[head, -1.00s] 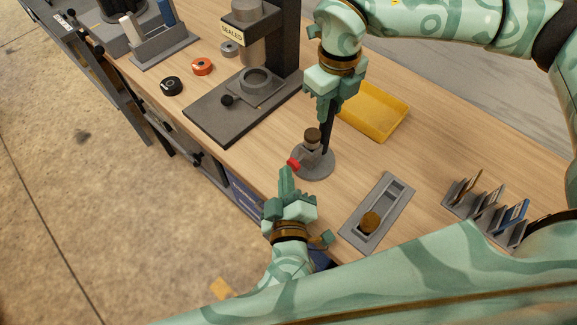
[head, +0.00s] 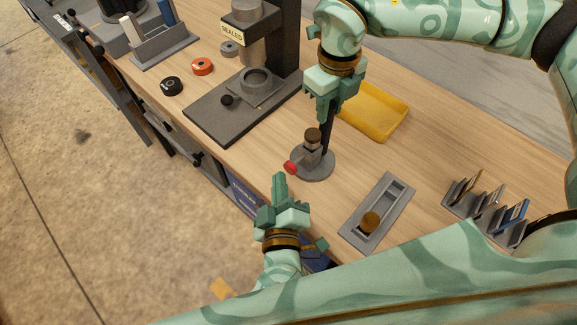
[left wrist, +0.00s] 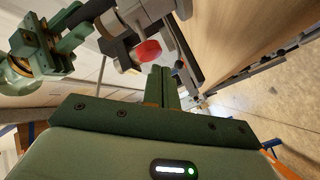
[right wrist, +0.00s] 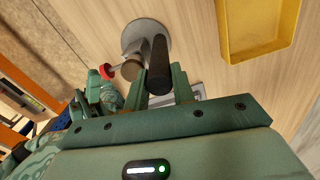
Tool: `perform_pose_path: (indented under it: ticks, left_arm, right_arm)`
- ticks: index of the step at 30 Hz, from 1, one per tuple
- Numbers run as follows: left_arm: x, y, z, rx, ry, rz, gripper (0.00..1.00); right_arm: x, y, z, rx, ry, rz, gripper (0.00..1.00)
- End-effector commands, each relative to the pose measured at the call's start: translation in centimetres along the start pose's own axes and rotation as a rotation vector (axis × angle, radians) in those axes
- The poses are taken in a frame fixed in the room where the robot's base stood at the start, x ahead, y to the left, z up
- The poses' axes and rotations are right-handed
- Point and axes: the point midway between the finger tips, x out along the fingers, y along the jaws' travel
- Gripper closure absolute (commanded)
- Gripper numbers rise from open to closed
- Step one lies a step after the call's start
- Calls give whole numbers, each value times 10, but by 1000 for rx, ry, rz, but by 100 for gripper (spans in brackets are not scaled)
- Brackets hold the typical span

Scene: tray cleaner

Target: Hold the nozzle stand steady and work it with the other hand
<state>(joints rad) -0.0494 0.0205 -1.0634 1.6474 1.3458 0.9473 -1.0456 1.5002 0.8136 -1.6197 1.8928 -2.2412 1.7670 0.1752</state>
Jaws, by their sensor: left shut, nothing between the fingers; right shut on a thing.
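The nozzle stand (head: 318,168) has a round grey base, a dark upright post and a grey block topped by a brown knurled cap (head: 313,135). A red knob (head: 290,167) sticks out of its left side; it also shows in the left wrist view (left wrist: 148,50). My right gripper (head: 325,112) is shut on the dark post (right wrist: 159,68) from above. The stand is upright on the bench. My left gripper (head: 279,180) is shut and empty, in front of the bench edge, just short of the red knob and apart from it.
A grey slotted tray (head: 400,187) with a brown round piece lies right of the stand. A yellow bin (head: 385,125) is behind it. A press marked SEALED (head: 245,80) stands at the back left. A rack with cards (head: 490,210) is at the right.

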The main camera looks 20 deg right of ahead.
Motion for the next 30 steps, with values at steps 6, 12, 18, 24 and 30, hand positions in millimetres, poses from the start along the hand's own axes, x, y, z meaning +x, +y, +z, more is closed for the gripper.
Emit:
perform_pose_path:
  ticks: [6, 12, 18, 24, 30]
  left_arm:
    - [-2, -1, -2, 0, 1, 0, 100]
    - [-4, -3, -3, 1, 0, -1, 100]
    - [-17, -13, -12, 1, 0, -2, 100]
    - [-31, -23, -22, 1, 0, -3, 100]
    - [-36, -27, -27, 1, 1, -1, 100]
  right_arm:
    - [-1, 0, 0, 1, -2, -1, 100]
    - [-1, -1, 1, 2, -2, -1, 100]
    - [-1, -1, 1, 2, -3, -1, 100]
    - [-1, -1, 1, 2, -3, -1, 100]
    - [-1, -1, 1, 2, -3, -1, 100]
